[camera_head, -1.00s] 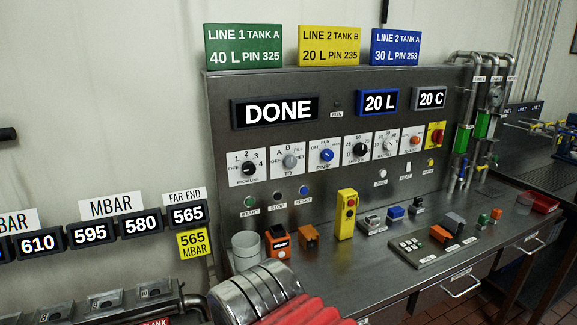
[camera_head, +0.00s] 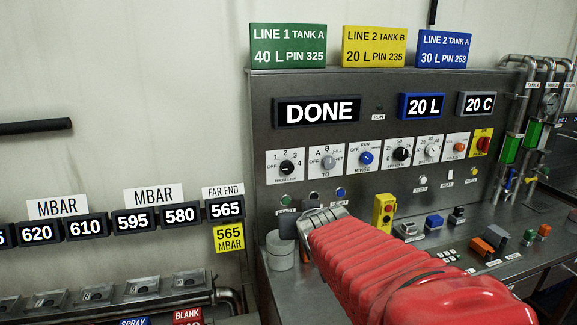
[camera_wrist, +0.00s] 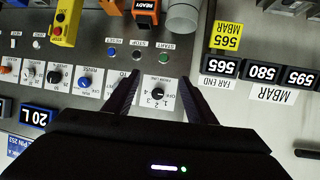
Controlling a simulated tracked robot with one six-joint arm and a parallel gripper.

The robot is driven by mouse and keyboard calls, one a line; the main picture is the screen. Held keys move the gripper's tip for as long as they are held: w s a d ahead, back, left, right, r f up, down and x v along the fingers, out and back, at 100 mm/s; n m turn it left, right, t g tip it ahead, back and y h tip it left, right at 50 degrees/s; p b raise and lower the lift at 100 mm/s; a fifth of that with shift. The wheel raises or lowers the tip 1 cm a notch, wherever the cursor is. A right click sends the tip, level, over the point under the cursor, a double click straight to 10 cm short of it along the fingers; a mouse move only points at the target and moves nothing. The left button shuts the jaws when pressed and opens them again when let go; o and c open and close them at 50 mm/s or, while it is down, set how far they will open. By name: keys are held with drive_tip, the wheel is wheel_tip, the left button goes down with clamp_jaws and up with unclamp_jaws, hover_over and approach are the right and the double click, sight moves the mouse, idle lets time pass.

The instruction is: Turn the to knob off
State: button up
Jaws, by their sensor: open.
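The TO knob (camera_head: 328,162) is a grey knob on a white plate, second from the left in the panel's knob row. Its pointer is too small to read. In the wrist view, which is upside down, my gripper (camera_wrist: 160,77) is open and empty. Its dark fingers stand either side of the black FROM LINE knob (camera_wrist: 160,88), apart from it in the picture. In the head view my red arm reaches toward the panel below the knobs, and the fingertips are not clear.
The blue RINSE knob (camera_head: 366,158) is right of the TO knob. START (camera_head: 284,200) and RESET (camera_head: 341,192) buttons sit below the row. A yellow button box (camera_head: 383,211) and a grey cup (camera_head: 279,250) stand on the bench. The display reads DONE (camera_head: 318,110).

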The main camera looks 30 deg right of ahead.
sight(330, 164)
drive_tip(key=w+d+r+t, duration=0.1)
drive_tip(key=d+t, duration=0.2)
drive_tip(key=d, duration=0.6)
drive_tip(key=w+d+t, duration=0.2)
drive_tip(key=d+t, duration=0.1)
drive_tip(key=d, duration=0.6)
drive_tip(key=shift+w+d+r+m+y, duration=0.15)
drive_tip(key=shift+d+r+m+y, duration=0.15)
drive_tip(key=shift+r+m, duration=0.1)
drive_tip(key=shift+w, duration=0.1)
drive_tip(key=x, duration=1.3)
drive_tip(key=shift+w+d+f, duration=0.1)
drive_tip(key=shift+w+d, duration=0.05)
drive_tip(key=shift+w, duration=0.15)
drive_tip(key=shift+c, duration=0.5)
drive_tip(key=c, duration=0.9)
